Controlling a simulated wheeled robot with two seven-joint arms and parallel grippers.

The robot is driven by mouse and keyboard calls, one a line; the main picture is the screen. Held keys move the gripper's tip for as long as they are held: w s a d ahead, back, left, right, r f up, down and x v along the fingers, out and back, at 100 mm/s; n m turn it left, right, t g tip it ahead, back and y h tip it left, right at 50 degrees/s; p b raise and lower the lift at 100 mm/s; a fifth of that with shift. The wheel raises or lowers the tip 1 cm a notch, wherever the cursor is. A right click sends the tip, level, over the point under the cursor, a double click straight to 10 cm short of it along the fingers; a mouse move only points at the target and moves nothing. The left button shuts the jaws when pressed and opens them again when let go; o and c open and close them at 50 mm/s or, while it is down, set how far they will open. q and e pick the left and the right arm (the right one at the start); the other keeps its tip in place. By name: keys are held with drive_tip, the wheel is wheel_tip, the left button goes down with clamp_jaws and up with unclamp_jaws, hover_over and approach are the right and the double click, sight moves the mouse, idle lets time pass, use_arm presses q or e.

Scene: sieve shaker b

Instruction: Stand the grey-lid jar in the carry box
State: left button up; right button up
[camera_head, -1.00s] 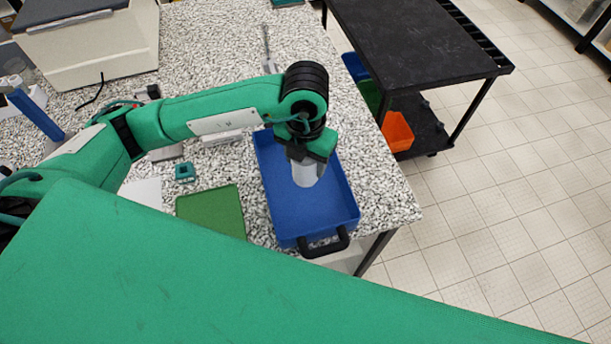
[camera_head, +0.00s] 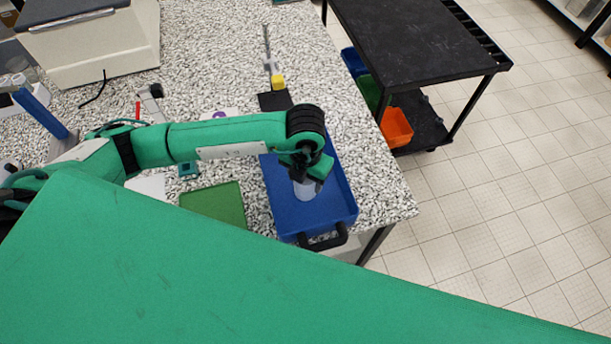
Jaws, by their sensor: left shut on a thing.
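The carry box (camera_head: 289,223) is a blue open tray with a black handle, at the right front of the speckled bench. My left gripper (camera_head: 306,179) points down inside the outline of the box and is shut on a pale, translucent jar (camera_head: 305,189). The jar looks roughly upright. The gripper hides its upper part, so I cannot see its lid. I cannot tell whether its base touches the box floor. My right gripper is not in view.
A green mat (camera_head: 213,204) lies left of the box. A black pad (camera_head: 274,101) and a stand with a yellow part (camera_head: 278,82) are behind it. A beige machine (camera_head: 90,45) stands at the back left. A black cart (camera_head: 420,45) is beyond the bench's right edge.

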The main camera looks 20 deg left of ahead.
use_arm(q)
drive_tip(key=o, duration=1)
drive_tip(key=shift+o, duration=0.2)
drive_tip(key=shift+r, duration=0.35)
wheel_tip(320, 180, up, 11)
drive_tip(key=b, duration=0.3)
drive_tip(key=shift+f+b, duration=0.2)
drive_tip(key=shift+b, duration=0.1)
drive_tip(key=shift+r, duration=0.45)
